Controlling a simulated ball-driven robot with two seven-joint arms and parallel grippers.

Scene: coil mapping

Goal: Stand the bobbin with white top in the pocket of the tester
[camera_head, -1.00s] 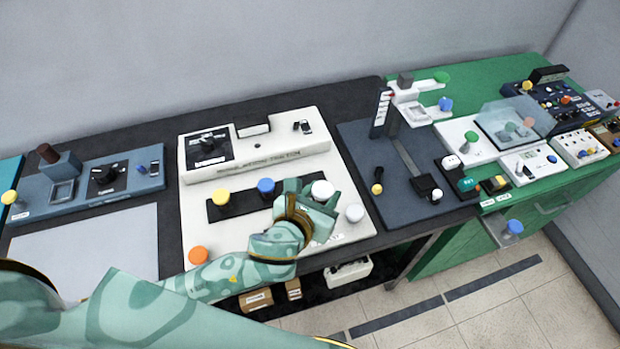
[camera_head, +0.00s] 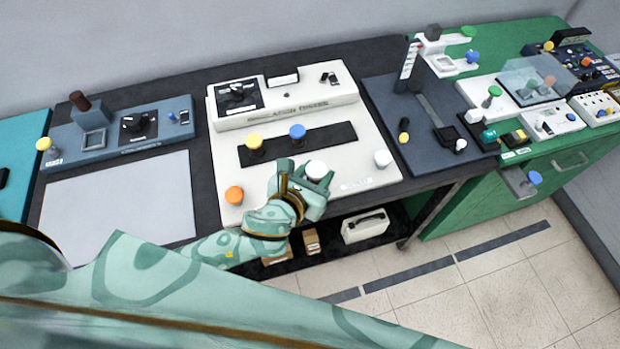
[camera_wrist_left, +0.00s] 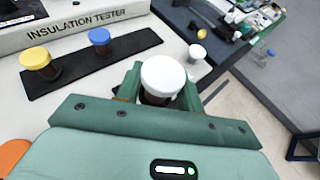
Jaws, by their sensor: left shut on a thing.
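My left gripper (camera_head: 308,180) is shut on the bobbin with white top (camera_head: 316,169), over the front part of the white insulation tester (camera_head: 220,165). In the left wrist view the bobbin's white top (camera_wrist_left: 162,76) sits between the fingers, with a brown body below; its base is hidden. A yellow-topped bobbin (camera_head: 254,142) and a blue-topped one (camera_head: 297,132) stand on the tester's black strip (camera_head: 342,134). I see no clear pocket on this tester. A blue-grey instrument (camera_head: 66,135) at left has a square pocket (camera_head: 95,139), apparently empty. My right gripper is not in view.
Another white-topped piece (camera_head: 383,158) stands right of the held bobbin, and an orange-topped one (camera_head: 234,195) at the front left. A dark upright post (camera_head: 79,101) rises behind the square pocket. A grey sheet (camera_head: 120,200) lies clear in front of the blue-grey instrument.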

